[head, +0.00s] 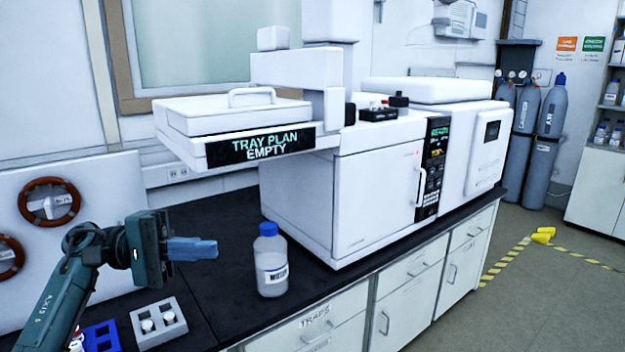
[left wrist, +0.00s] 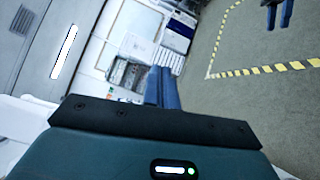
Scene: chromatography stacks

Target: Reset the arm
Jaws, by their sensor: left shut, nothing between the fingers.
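My left gripper (head: 214,249) has blue fingers and points right above the dark bench top, at the lower left of the head view. Its fingers are closed together with nothing between them. They also show in the left wrist view (left wrist: 162,88), side by side beyond the dark gripper body. The gripper is left of a water bottle with a blue cap (head: 271,262) and apart from it. Two small blue finger-like shapes (left wrist: 278,14) at the top right of the left wrist view may be my right gripper; they are too small to judge.
A white instrument (head: 320,215) stands on the bench, its tray panel reading "TRAY PLAN EMPTY" (head: 262,147). A grey vial block (head: 158,322) and a blue rack (head: 102,336) sit below the gripper. Gas cylinders (head: 550,115) stand at the back right.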

